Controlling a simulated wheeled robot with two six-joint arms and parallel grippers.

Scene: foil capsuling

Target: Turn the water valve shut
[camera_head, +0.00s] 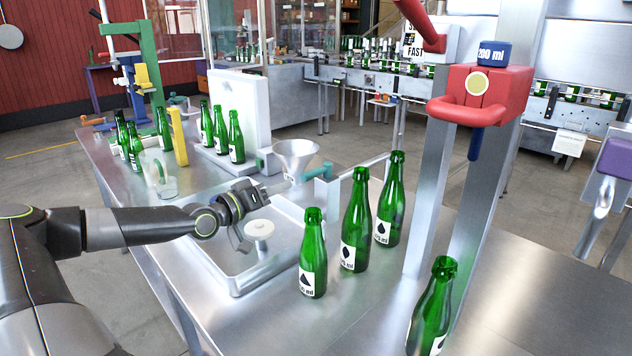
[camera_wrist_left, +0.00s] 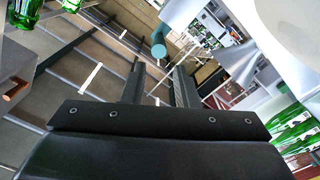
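The water valve's teal lever (camera_head: 318,172) shows in the head view at the near end of a thin metal pipe, above the sink's right rim. A teal part (camera_wrist_left: 158,46), likely this lever, shows in the left wrist view just beyond my fingertips, roughly in line with the gap between them. My left gripper (camera_head: 276,188) reaches over the sink from the left and points at the lever. In the left wrist view its two dark fingers (camera_wrist_left: 160,82) stand apart with nothing between them. I cannot tell whether they touch the lever. My right gripper is not in view.
A metal sink (camera_head: 237,283) holds a white round-topped piece (camera_head: 259,230). A steel funnel (camera_head: 297,156) stands behind the gripper. Green bottles (camera_head: 355,220) stand close on the right. A red clamp-like device (camera_head: 480,95) is mounted on metal posts farther right.

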